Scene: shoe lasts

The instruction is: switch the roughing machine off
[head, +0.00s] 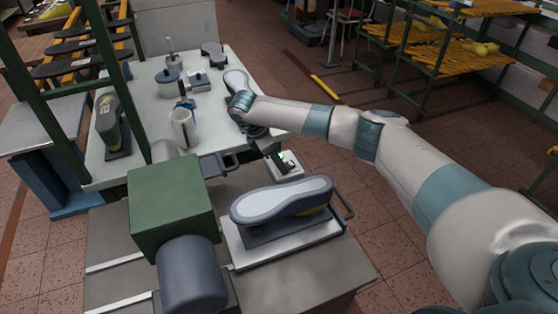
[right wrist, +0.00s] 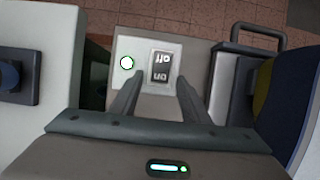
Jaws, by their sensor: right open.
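The roughing machine has a green housing (head: 172,205) and a grey cylinder at the lower left of the head view. A pale switch box (head: 288,168) stands beside it, with a green glow on its top. In the right wrist view the box (right wrist: 143,43) carries a dark rocker switch (right wrist: 161,66), marked off and on, and a bright round lamp (right wrist: 126,63) with a green rim. My right gripper (head: 277,158) is open and empty above the box. In the right wrist view its two fingers (right wrist: 160,80) point at the rocker, one either side. My left gripper is not in view.
A shoe sole on a last (head: 282,199) lies on a plate right of the machine, close to the switch box. A white table (head: 150,110) behind holds a white mug (head: 183,130), pots and a boot last (head: 110,122). A green rack stands at the left.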

